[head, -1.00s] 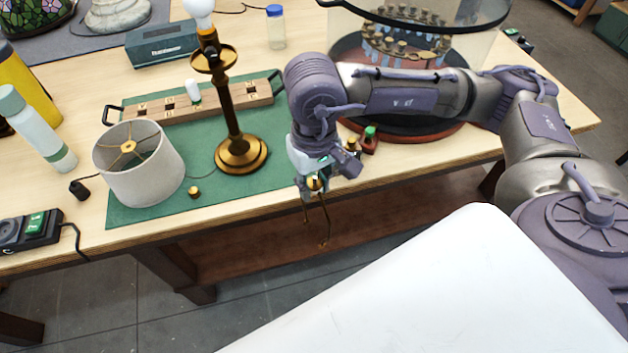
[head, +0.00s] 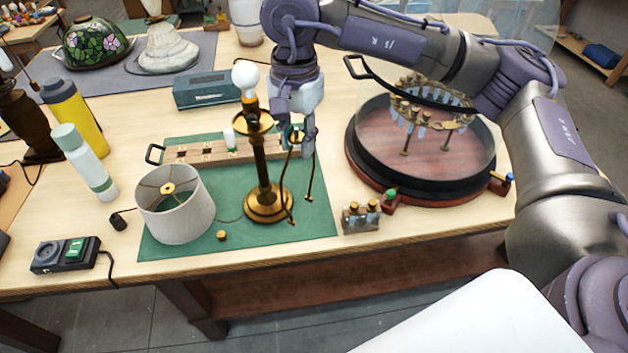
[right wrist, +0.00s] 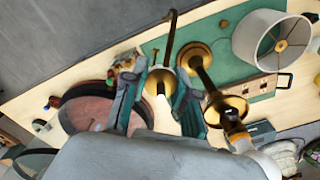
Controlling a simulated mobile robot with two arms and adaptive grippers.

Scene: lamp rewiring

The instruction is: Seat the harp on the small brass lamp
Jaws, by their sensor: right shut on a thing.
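The small brass lamp (head: 263,185) stands upright on the green mat, its bulb (head: 245,78) on top. My right gripper (head: 297,138) is shut on the harp (head: 310,175), just right of the lamp's upper stem. The harp's two thin brass legs hang down, their ends above the mat. The harp looks apart from the lamp, but its depth is hard to judge. In the right wrist view the brass part of the harp (right wrist: 168,45) lies between my fingers (right wrist: 160,105), with the lamp (right wrist: 222,103) close to the right. My left gripper is out of view.
A lampshade (head: 180,215) and a small brass knob (head: 221,236) are left of the lamp. A wooden block strip (head: 190,155) lies behind. A round display stand (head: 365,175) and a small metal block (head: 361,222) are to the right. The mat's front right is clear.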

